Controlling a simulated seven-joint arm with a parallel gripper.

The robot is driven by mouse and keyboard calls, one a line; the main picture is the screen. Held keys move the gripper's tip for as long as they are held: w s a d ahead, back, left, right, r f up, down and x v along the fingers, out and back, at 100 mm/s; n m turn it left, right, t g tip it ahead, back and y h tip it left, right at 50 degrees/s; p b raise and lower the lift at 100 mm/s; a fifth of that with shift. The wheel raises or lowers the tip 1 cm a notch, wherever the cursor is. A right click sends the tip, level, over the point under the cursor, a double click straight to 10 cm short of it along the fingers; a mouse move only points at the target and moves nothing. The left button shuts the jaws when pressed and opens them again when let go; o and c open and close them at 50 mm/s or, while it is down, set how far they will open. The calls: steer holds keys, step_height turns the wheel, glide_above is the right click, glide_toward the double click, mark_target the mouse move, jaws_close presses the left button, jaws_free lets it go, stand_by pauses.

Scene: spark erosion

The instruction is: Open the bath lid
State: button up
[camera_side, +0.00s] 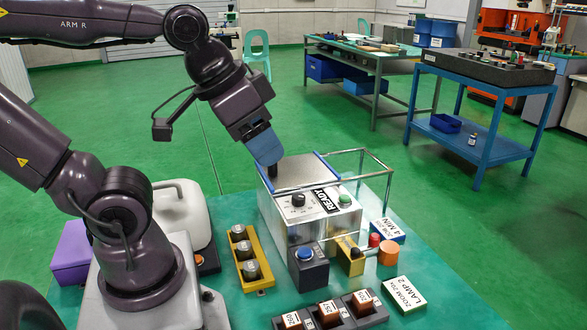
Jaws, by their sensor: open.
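The bath unit (296,222) is a pale metal box on the green work surface, with a READY label, a black knob and a green button on its sloped front. Its flat grey top (300,170) has blue strips along its edges, and I take it for the bath lid, lying level. A clear, metal-framed enclosure (376,156) stands at its right.
A yellow rack (245,262) with grey cylinders stands left of the unit. Dark holders (327,315) line the front. A white container (182,215) is behind my arm.

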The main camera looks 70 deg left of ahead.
steer(key=w+a+f+n+g, duration=0.2)
steer(key=w+a+n, duration=0.1)
steer(key=a, duration=0.7)
steer(key=w+a+f+n+g, duration=0.2)
steer(key=w+a+f+n, duration=0.1)
steer(key=a, duration=0.6)
steer(key=w+a+f+n+g, duration=0.2)
steer(key=w+a+n, duration=0.15)
steer(key=a, duration=0.65)
steer(key=shift+m, duration=0.25)
step_height(320, 180, down, 13)
steer(key=shift+w+r, duration=0.1)
steer(key=shift+r, duration=0.1)
jaws_close()
